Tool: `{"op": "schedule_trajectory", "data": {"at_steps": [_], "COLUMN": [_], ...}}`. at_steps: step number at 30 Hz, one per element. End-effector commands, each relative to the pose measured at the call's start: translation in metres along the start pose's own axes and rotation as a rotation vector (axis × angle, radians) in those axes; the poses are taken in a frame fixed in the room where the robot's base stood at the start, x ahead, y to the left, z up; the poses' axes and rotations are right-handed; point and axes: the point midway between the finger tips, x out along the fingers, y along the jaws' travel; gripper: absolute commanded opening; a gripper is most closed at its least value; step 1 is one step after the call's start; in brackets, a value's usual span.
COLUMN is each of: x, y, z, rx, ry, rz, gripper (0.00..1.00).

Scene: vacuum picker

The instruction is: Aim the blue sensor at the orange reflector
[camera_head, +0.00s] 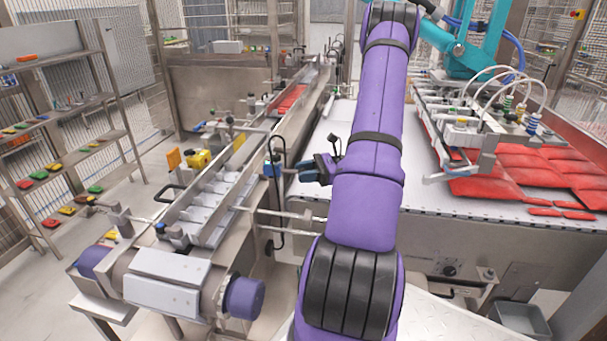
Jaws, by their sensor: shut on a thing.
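The blue sensor (271,170) is a small blue block on the near side of the narrow conveyor, with a black cable looping above it. My gripper (289,172) reaches it from the right, at the end of my purple arm, and is shut on it. The orange reflector (173,159) is a small upright plate across the narrow conveyor, to the left of the sensor and a little higher in the picture. I cannot tell exactly which way the sensor face points.
The narrow conveyor (200,215) with metal pockets runs between sensor and reflector. A yellow part (198,160) stands right of the reflector. A wide white belt (440,199) with red packs (530,172) and a teal picker (462,52) lie to the right. Shelves (60,115) stand left.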

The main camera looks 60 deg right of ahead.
Motion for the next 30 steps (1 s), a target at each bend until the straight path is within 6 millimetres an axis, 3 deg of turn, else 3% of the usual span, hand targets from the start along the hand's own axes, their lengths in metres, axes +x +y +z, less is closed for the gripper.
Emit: {"op": "schedule_trajectory", "data": {"at_steps": [2,3,6,19,30], "x": [0.004,0.004,0.004,-0.008,-0.074], "y": [-0.001,-0.002,-0.001,-0.001,-0.002], "z": [0.001,0.001,0.001,0.000,0.000], "rx": [-0.003,-0.003,-0.003,-0.003,-0.003], "ry": [-0.005,-0.005,-0.004,-0.002,-0.001], "rz": [0.004,0.004,0.003,-0.001,-0.001], "gripper": [0.00,0.37,0.60,0.61,0.61]}}
